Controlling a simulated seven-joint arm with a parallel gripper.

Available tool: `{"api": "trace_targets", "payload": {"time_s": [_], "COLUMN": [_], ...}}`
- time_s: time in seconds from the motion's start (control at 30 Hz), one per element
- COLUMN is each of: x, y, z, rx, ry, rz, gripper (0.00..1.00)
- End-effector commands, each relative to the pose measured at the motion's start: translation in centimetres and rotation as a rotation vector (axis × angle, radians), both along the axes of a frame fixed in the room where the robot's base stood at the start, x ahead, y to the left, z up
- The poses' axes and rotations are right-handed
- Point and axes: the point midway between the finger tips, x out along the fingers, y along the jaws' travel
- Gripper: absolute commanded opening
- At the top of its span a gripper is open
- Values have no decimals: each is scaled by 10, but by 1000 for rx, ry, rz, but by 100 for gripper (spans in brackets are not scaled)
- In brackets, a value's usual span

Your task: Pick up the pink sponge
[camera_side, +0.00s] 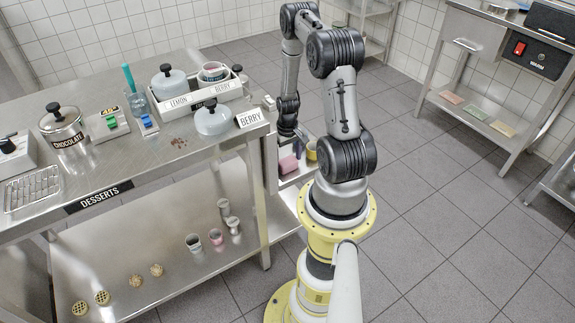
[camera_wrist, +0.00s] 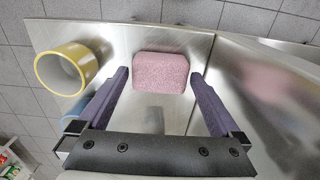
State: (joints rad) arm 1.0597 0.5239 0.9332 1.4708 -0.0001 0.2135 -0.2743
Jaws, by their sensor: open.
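The pink sponge (camera_wrist: 161,72) lies on a metal shelf (camera_wrist: 198,48) in the wrist view, near the centre. My gripper (camera_wrist: 160,80) is open, with one dark purple finger at the left of the sponge and one at its right. The fingers appear apart from the sponge, with a gap on each side. In the side view the pink sponge (camera_side: 288,164) shows small on the shelf beside the steel table, just below my gripper (camera_side: 296,138), which is partly hidden by the arm.
A yellow-rimmed cup (camera_wrist: 66,69) stands left of the sponge in the wrist view. A shiny metal wall (camera_wrist: 262,85) rises at the right and reflects the sponge. A blue item (camera_wrist: 75,126) is partly hidden behind the left finger. The steel table (camera_side: 190,150) stands left in the side view.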

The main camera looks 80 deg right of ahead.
Motion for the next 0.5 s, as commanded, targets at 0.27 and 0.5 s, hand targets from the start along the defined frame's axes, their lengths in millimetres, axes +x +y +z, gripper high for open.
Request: {"api": "trace_targets", "payload": {"time_s": [0.27, 0.5], "x": [0, 0], "y": [0, 0], "z": [-15, -14], "rx": [0, 0], "ry": [0, 0], "rz": [0, 0], "gripper": [100, 78]}}
